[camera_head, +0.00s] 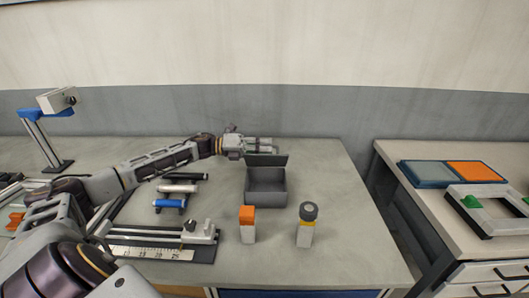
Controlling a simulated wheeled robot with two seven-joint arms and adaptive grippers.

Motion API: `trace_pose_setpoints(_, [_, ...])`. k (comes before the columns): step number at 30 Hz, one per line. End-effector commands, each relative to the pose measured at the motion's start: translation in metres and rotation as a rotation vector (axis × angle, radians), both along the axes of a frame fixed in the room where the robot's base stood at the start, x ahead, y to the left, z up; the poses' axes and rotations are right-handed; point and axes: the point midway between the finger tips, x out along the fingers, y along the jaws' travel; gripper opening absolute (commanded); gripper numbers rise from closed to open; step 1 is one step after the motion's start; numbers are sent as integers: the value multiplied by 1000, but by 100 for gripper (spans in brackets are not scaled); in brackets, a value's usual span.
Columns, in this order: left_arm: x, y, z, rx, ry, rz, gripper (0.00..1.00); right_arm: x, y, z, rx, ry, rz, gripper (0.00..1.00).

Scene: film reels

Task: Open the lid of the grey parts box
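The grey parts box (266,199) stands on the workbench near its right side, with its dark inside showing. Its lid (267,160) is raised and stands up along the back edge of the box. My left arm reaches in from the left. My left gripper (266,146) is just behind and above the top edge of the lid, pointing right. Its fingers are small and partly hidden by the lid, so I cannot tell whether they are open or touching it. My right gripper is not in view.
A rack of rollers (178,189) and a ruler fixture (150,252) lie left. A side table (441,210) stands right, across a gap. The bench's front right is clear.

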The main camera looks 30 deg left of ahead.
Motion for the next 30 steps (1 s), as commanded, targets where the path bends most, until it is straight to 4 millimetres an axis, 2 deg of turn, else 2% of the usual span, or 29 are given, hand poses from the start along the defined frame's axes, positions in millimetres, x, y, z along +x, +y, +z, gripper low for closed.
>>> trace_pose_setpoints(16, [34, 20, 8, -169, 275, 0, 0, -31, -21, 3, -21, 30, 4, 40])
trace_pose_setpoints(23, [45, 27, 6, -238, 390, -1, 0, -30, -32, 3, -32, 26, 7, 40])
trace_pose_setpoints(30, [53, 32, 4, -238, 391, -1, 0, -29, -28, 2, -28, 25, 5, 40])
